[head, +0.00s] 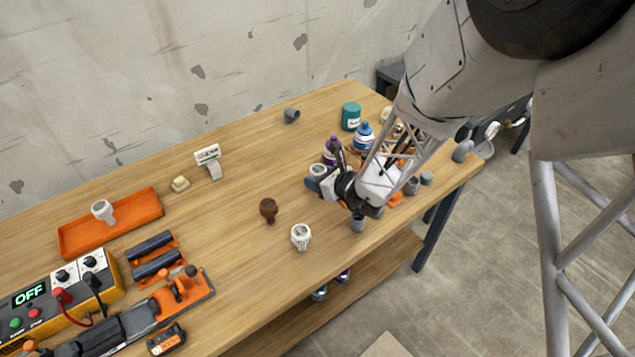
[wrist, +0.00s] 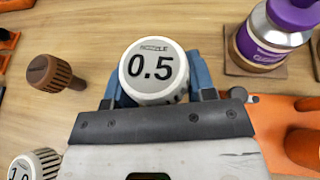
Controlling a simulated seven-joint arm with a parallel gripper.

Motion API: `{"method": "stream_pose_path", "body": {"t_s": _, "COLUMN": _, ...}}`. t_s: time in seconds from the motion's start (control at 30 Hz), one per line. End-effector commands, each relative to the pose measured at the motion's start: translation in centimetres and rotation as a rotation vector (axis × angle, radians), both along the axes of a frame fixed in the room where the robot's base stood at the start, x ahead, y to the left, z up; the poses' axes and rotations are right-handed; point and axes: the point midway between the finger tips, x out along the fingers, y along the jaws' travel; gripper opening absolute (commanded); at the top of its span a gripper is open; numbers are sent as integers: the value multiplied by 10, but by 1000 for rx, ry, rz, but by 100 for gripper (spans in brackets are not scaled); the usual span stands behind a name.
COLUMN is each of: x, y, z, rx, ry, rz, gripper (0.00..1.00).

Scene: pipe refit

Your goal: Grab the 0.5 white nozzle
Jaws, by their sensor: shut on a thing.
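The white nozzle marked 0.5 (wrist: 153,68) sits between the two blue fingers of my gripper (wrist: 156,80) in the wrist view, with its labelled cap facing the camera. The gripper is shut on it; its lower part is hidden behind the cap. In the head view my gripper (head: 316,180) is over the right part of the table, where the held nozzle (head: 317,170) shows only small and partly covered.
Purple-capped (wrist: 275,35) and blue-capped (head: 364,136) bottles are close by. An orange tray (head: 140,213) holds another white nozzle (head: 103,211). The table's middle is mostly clear.

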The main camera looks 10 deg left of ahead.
Motion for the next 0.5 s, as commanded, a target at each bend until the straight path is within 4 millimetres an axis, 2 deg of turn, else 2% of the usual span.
{"method": "stream_pose_path", "body": {"t_s": 0.5, "x": -82, "y": -38, "z": 6, "rx": -1, "ry": 3, "rz": -1, "gripper": 28}}
